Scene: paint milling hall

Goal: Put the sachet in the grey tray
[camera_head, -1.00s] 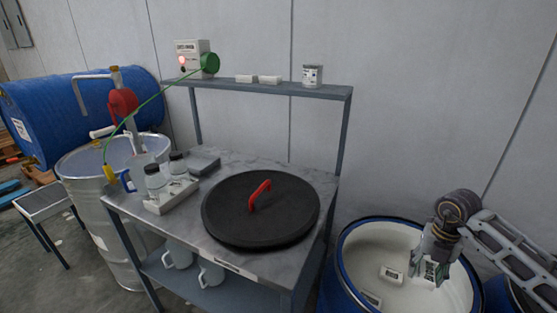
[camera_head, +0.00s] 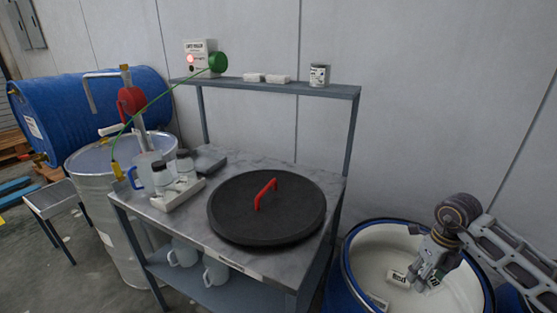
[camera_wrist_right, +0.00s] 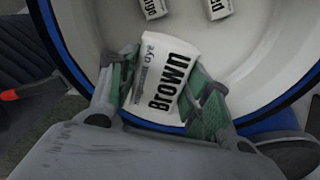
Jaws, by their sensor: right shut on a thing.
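My right gripper (camera_head: 426,280) is low over the open blue-rimmed drum on the right. It is shut on a white sachet (camera_wrist_right: 162,78) with the words "Brown" and "dye", held between its green-padded fingers in the wrist view. In the head view the gripper mostly hides this sachet. The grey tray (camera_head: 211,159) lies on the worktable, behind the jars and left of the black lid, well away from the gripper. My left gripper is not in view.
The drum (camera_head: 348,272) holds other white sachets (camera_head: 397,278). A white holder with jars (camera_head: 171,197) and a jug stand in front of the tray. A shelf (camera_head: 290,89) spans above the table's back.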

